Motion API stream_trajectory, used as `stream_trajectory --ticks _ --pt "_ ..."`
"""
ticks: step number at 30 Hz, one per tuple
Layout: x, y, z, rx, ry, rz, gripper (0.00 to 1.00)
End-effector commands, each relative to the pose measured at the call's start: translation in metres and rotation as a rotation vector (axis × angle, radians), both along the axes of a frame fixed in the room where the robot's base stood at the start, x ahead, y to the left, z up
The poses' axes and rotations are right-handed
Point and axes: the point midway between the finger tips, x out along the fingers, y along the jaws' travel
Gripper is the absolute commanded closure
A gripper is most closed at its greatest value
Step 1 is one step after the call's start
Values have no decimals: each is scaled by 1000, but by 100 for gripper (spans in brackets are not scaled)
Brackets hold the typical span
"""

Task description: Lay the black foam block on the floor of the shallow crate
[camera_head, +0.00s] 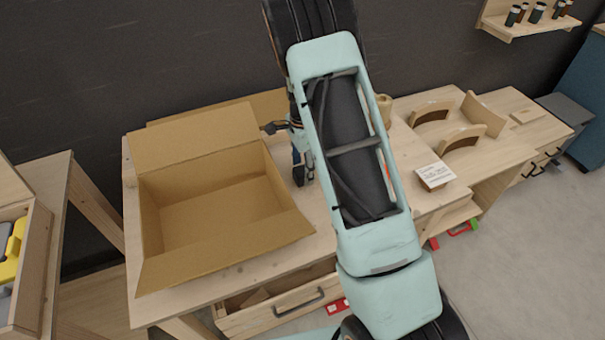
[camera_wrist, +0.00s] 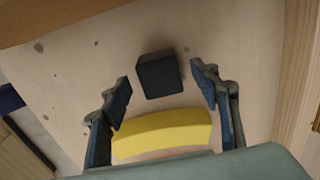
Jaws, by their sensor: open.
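The black foam block (camera_wrist: 159,74) lies on a pale wooden surface in the wrist view, just ahead of and between my fingertips. My gripper (camera_wrist: 161,82) is open, with one finger on each side and a gap to the block on both sides. I cannot tell its height above the surface. In the head view my arm hides the block and most of the gripper. An open, empty tan box (camera_head: 215,218) with raised flaps stands on the bench left of my arm; I cannot tell whether it is the shallow crate.
A curved yellow piece (camera_wrist: 162,135) shows between my fingers, nearer the palm. Curved wooden parts (camera_head: 462,138) and a white card (camera_head: 434,175) are on the bench right of my arm. A wooden bin (camera_head: 38,262) with yellow and grey items stands at far left.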

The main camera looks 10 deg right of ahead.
Motion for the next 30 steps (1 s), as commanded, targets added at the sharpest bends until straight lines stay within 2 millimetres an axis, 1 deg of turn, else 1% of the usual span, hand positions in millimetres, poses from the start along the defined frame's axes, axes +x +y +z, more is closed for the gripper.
stream_trajectory --ticks 1,3,10,18,22,23,28,30 --pt "0 0 -5 1 2 0 44" --pt "0 0 -8 1 0 0 44" --pt "0 0 -8 0 -1 0 45" --pt "0 0 -8 0 -1 0 74" --pt "0 0 -8 0 -1 0 74" --pt "0 0 -8 0 -1 0 76" --pt "0 0 -8 0 -1 0 76" --pt "1 0 -5 0 -2 0 76"
